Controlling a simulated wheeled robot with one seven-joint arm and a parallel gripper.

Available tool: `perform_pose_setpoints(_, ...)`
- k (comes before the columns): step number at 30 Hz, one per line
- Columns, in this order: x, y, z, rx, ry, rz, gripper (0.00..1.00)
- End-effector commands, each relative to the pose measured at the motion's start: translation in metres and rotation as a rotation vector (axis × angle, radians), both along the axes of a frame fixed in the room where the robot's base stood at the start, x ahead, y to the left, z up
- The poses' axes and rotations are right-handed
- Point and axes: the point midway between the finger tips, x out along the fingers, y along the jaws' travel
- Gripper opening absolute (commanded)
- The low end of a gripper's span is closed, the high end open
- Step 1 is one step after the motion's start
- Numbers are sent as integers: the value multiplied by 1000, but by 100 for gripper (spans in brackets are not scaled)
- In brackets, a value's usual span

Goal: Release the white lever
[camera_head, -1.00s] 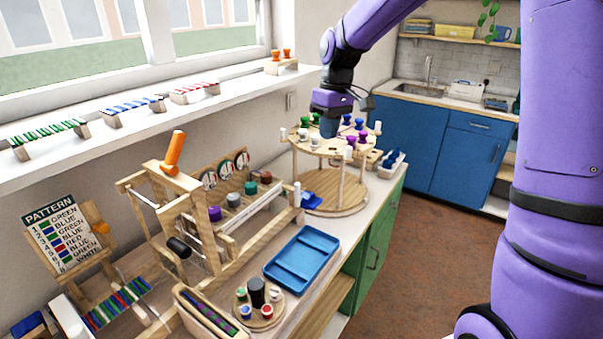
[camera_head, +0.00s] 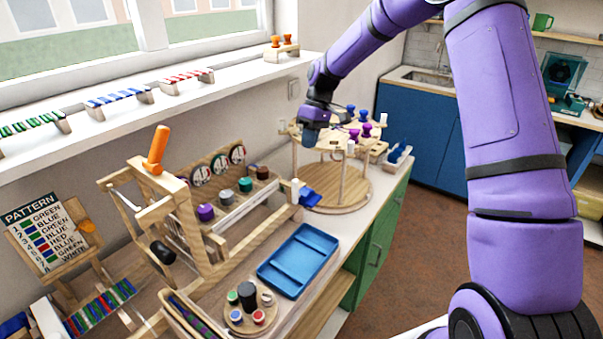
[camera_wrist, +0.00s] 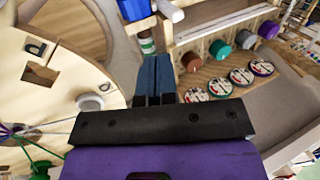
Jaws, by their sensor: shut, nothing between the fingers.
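A short white upright piece (camera_head: 296,190), which looks like the white lever, stands at the right end of the wooden bead frame (camera_head: 180,215), beside a blue part (camera_head: 309,198). In the wrist view a white cylinder (camera_wrist: 170,10) next to a blue block (camera_wrist: 134,9) looks like the same piece. My gripper (camera_head: 310,138) is above the left side of the round two-tier wooden stand. In the wrist view my gripper (camera_wrist: 153,60) has its fingers together and empty, apart from the white cylinder. A green-banded white piece (camera_wrist: 147,43) shows just beyond the fingertips.
The round stand (camera_head: 340,185) carries blue and purple pegs (camera_head: 365,130). A blue tray (camera_head: 297,260) and a small round board (camera_head: 245,318) lie in front of the frame. An orange handle (camera_head: 157,148) rises from the frame.

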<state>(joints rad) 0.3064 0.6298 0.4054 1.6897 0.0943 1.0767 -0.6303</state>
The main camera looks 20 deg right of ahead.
Motion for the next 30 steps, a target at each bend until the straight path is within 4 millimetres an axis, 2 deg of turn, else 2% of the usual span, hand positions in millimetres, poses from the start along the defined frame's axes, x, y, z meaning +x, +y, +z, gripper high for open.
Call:
perform_pose_setpoints(8,-2,3,-8,0,0,-1,0)
perform_pose_setpoints(21,-18,24,-72,0,3,0,0)
perform_pose_setpoints(30,-22,30,-92,-1,0,-1,0)
